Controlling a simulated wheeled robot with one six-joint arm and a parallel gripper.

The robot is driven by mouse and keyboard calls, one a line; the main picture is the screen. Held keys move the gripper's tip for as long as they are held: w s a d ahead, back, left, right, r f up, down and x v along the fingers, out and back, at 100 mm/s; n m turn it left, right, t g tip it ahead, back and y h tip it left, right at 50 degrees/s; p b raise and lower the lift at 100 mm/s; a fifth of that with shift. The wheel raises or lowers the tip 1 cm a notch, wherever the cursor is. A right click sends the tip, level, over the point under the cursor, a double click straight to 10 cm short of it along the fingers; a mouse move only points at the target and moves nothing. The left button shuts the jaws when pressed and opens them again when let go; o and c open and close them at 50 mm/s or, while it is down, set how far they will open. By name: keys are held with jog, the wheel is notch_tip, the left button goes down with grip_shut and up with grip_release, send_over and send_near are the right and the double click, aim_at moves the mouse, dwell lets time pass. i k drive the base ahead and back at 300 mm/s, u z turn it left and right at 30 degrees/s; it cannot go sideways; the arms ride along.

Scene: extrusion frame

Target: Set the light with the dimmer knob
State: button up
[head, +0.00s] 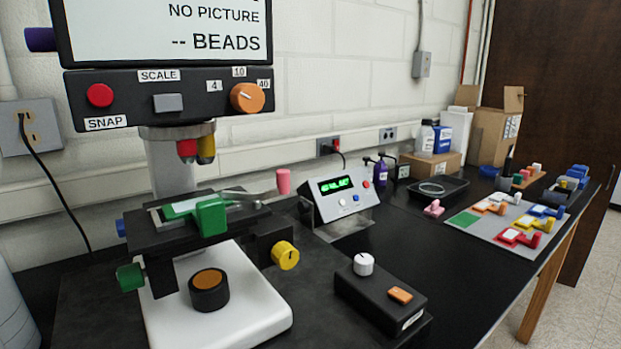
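A black control box (385,292) stands on the dark bench, right of the microscope's white base. A silver-white round knob (363,264) with a pointer mark stands on its top, and an orange switch (401,294) sits beside it. The label on the box's front is too small to read. The microscope (210,215) has a black ring with an orange-brown disc (208,282) on its base, below the stage; no clear glow shows there. The screen (165,32) above reads "NO PICTURE" and "-- BEADS". My gripper is not in view.
The yellow side knob (285,255) and a pink-tipped lever (283,181) stick out from the microscope towards the box. A grey device with a green display (340,200) stands behind the box. A tray of coloured pieces (510,225) lies right. Bench right of the box is clear.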

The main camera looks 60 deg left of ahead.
aim_at(364, 263)
jog(key=i, duration=1.4)
jog(key=u, duration=2.7)
